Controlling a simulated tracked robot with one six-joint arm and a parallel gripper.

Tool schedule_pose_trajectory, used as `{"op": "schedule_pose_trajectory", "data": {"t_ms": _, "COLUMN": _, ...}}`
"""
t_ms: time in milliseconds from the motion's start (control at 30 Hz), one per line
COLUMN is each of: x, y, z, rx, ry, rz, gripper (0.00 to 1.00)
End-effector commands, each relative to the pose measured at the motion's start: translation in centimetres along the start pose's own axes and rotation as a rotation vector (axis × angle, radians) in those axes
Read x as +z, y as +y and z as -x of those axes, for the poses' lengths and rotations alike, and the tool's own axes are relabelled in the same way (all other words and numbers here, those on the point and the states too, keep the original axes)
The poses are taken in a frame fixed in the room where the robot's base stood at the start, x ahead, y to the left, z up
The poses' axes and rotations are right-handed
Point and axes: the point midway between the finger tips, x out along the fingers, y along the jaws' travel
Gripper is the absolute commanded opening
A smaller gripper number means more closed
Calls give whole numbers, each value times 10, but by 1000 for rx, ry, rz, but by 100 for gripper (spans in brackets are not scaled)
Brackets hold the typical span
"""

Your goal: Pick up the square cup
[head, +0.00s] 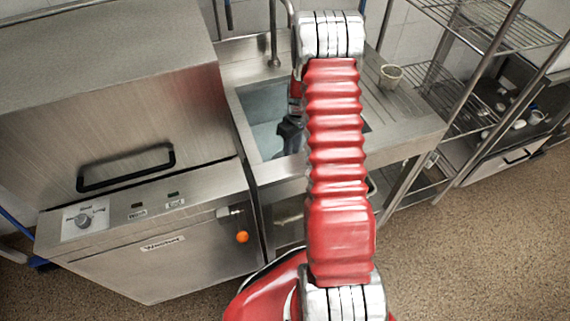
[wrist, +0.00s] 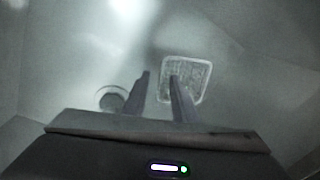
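The square cup (wrist: 198,73) shows in the wrist view on the sink floor as a pale, rounded-square rim with a textured, greyish inside. My gripper (wrist: 160,75) is open above it, with a gap between its two dark fingers. The right finger overlaps the cup's left part in the picture; the left finger is left of the cup. I cannot tell how far above the cup the fingers are. In the head view my gripper (head: 289,138) is down in the sink, partly behind my red arm, and the square cup is hidden.
The steel sink (head: 240,118) has walls around my gripper. A round drain (wrist: 111,98) lies left of the fingers. A small beige cup (head: 391,77) stands on the ribbed drainboard (head: 408,112). A faucet (head: 273,35) rises behind the sink; a dishwasher (head: 150,190) stands left, wire shelves (head: 490,25) right.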

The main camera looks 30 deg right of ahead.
Motion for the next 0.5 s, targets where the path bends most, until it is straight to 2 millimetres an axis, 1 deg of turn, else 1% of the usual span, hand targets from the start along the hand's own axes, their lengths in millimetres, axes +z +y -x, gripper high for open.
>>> {"op": "schedule_pose_trajectory", "data": {"t_ms": 33, "x": 0, "y": -1, "z": -8, "rx": -2, "ry": -2, "rz": 0, "gripper": 25}}
{"op": "schedule_pose_trajectory", "data": {"t_ms": 100, "x": 0, "y": 0, "z": -16, "rx": -1, "ry": -2, "rz": 1, "gripper": 25}}
{"op": "schedule_pose_trajectory", "data": {"t_ms": 200, "x": 0, "y": 0, "z": -22, "rx": 0, "ry": 0, "rz": 1, "gripper": 25}}
{"op": "schedule_pose_trajectory", "data": {"t_ms": 500, "x": 0, "y": 0, "z": -23, "rx": 1, "ry": 1, "rz": 0, "gripper": 25}}
